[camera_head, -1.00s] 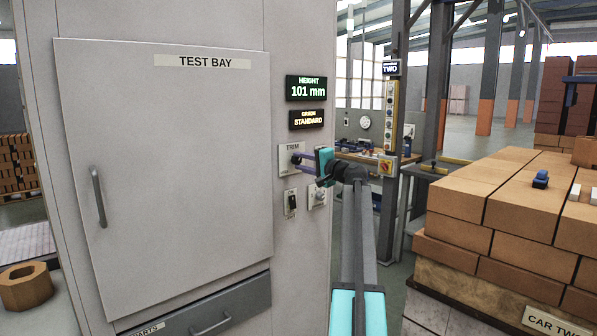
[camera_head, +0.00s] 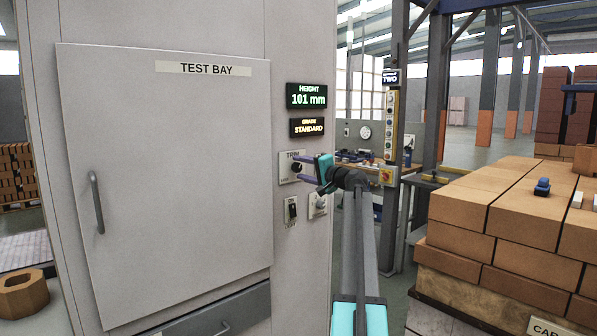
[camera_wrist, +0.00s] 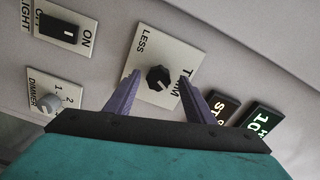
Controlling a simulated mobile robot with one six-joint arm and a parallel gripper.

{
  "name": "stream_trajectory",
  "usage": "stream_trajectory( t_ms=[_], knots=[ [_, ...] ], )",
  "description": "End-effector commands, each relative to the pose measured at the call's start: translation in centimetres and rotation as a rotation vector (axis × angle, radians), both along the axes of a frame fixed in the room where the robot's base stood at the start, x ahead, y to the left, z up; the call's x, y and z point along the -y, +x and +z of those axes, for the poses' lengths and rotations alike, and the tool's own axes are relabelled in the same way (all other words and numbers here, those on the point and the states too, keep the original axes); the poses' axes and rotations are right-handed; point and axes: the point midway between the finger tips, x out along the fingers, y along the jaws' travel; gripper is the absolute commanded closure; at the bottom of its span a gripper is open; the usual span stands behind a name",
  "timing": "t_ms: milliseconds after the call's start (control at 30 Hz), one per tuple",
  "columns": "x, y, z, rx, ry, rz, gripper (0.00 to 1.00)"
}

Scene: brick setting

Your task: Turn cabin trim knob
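The trim knob (camera_head: 297,167) is a small black round knob on a pale TRIM plate (camera_head: 285,173) on the cabin's right-hand panel. In the wrist view the knob (camera_wrist: 158,78) has a raised grip bar, and the word LESS shows on the plate. My gripper (camera_head: 298,168) is in front of the plate, with one purple finger above the knob and one below it. In the wrist view my open gripper (camera_wrist: 159,74) has a fingertip on either side of the knob, with a gap on both sides. No contact shows. How far the tips are from the plate is unclear.
Below the knob are a light switch (camera_head: 291,209) and a dimmer knob (camera_head: 319,203). Above are a height display (camera_head: 306,96) reading 101 mm and a grade display (camera_head: 307,128) reading STANDARD. The test bay door (camera_head: 165,200) is at left. Stacked bricks (camera_head: 520,205) stand at right.

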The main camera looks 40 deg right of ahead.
Motion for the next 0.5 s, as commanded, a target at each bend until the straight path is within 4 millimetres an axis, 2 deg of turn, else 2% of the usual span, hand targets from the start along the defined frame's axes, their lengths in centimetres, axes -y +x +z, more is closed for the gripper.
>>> stream_trajectory(
  t_ms=[300, 500],
  knots=[
    [-0.1, -0.2, -0.2, -0.003, 0.0, 0.001, 0.51],
    [-0.2, -1.5, -0.3, -0.003, 0.0, 0.001, 0.51]
  ],
)
